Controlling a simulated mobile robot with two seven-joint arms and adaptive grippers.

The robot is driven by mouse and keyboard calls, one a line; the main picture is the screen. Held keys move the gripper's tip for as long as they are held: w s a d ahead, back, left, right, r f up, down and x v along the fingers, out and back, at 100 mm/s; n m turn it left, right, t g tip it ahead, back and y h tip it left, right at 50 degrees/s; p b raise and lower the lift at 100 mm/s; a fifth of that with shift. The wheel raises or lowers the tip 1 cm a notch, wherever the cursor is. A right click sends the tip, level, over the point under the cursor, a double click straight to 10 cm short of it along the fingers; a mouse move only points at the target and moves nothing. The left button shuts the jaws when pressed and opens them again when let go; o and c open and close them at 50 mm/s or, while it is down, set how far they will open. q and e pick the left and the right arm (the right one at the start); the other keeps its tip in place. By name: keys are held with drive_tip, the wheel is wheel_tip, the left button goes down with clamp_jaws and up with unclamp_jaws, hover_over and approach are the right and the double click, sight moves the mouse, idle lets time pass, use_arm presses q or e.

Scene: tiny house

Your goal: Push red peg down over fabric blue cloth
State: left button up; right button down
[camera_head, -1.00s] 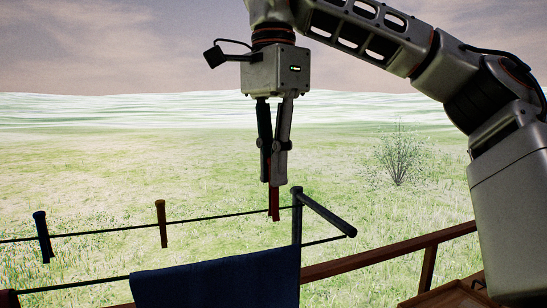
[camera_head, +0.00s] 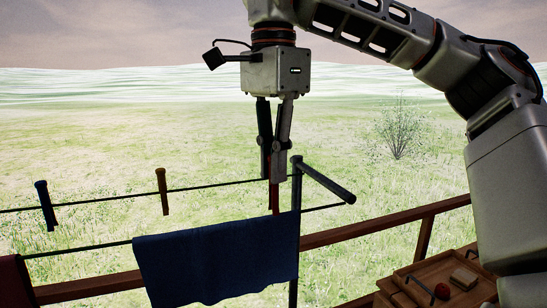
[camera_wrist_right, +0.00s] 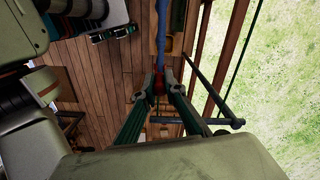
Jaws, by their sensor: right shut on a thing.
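The blue cloth (camera_head: 220,262) hangs over the front clothesline, left of the dark post. From above, in the right wrist view, it is a narrow blue strip (camera_wrist_right: 161,35). My right gripper (camera_head: 271,181) points down, shut on the red peg (camera_head: 275,197). Only a thin lower part of the peg shows below the fingers in the head view. In the right wrist view the red peg (camera_wrist_right: 158,84) sits between the fingertips, at the near end of the blue strip. I cannot tell whether it touches the cloth. My left gripper is not in view.
A dark post (camera_head: 296,220) with a crossbar stands just right of the gripper. A dark peg (camera_head: 46,206) and a brown peg (camera_head: 163,191) sit on the rear line. A wooden railing (camera_head: 400,225) runs behind. A wooden tray (camera_head: 410,290) with small items is at lower right.

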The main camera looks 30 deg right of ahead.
sight(273, 193)
drive_tip(key=shift+f, duration=0.55)
drive_tip(key=shift+f+b, duration=0.9)
drive_tip(key=shift+f, duration=1.15)
idle(0.3)
drive_tip(key=c, duration=2)
unclamp_jaws()
